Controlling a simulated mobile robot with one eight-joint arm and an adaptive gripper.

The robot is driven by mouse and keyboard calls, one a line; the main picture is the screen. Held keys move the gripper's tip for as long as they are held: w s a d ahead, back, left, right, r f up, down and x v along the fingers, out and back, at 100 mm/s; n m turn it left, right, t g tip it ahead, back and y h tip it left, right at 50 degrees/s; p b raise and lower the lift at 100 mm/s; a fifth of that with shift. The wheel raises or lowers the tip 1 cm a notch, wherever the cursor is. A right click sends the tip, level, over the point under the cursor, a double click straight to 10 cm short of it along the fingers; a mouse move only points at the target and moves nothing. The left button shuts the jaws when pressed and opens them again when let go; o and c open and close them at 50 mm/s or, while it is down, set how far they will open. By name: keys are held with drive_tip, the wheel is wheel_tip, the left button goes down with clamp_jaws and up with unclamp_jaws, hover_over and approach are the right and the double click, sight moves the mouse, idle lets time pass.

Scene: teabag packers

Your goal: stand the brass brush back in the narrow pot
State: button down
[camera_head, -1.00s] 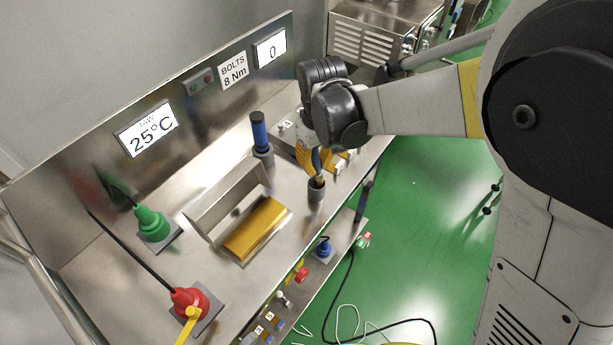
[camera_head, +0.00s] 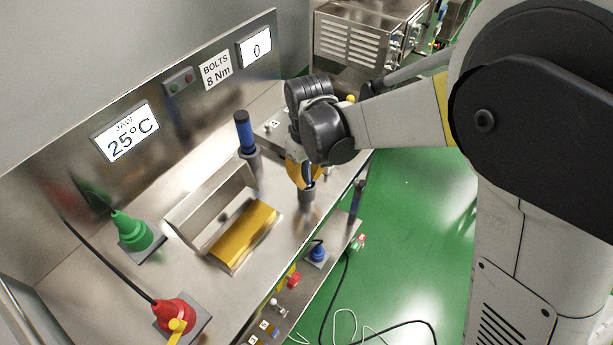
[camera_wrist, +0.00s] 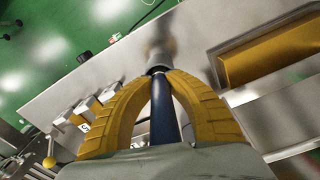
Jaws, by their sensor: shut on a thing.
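My gripper (camera_head: 304,184) is shut on the brush, whose blue handle (camera_wrist: 163,115) runs between the two yellow fingers in the wrist view. The grey narrow pot (camera_head: 306,199) stands on the steel bench directly below the fingertips. In the wrist view the handle's far end meets the dark mouth of the pot (camera_wrist: 160,56), seemingly inside it. The brass end is hidden, so how deep it sits cannot be told. The fingertips are close to the pot's rim; whether they touch it is unclear.
A blue tool with a black top (camera_head: 243,130) stands in a grey holder (camera_head: 250,158) left of the pot. Green (camera_head: 133,232) and red (camera_head: 175,315) plugs are at the left. The bench edge is close right of the pot.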

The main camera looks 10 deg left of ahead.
drive_tip(key=c, duration=1.4)
unclamp_jaws()
drive_tip(key=shift+c, duration=0.2)
drive_tip(key=r+p, duration=0.2)
drive_tip(key=r, duration=0.4)
drive_tip(key=r+p, duration=0.3)
drive_tip(key=r, duration=0.4)
drive_tip(key=shift+s+d+r+p, duration=0.15)
drive_tip(key=shift+s+p, duration=0.05)
drive_tip(key=shift+p, duration=0.1)
drive_tip(key=s+d+r+m+t, duration=0.15)
drive_tip(key=d+r, duration=0.25)
drive_tip(key=d, duration=0.4)
drive_tip(key=s+d+r+m+t, duration=0.1)
drive_tip(key=d+r+m, duration=0.2)
drive_tip(key=d, duration=0.5)
drive_tip(key=s+d+m+t, duration=0.4)
drive_tip(key=s+d, duration=0.4)
drive_tip(key=d, duration=0.5)
drive_tip(key=shift+s+r+m, duration=0.15)
drive_tip(key=shift+s+m, duration=0.25)
drive_tip(key=shift+m, duration=0.35)
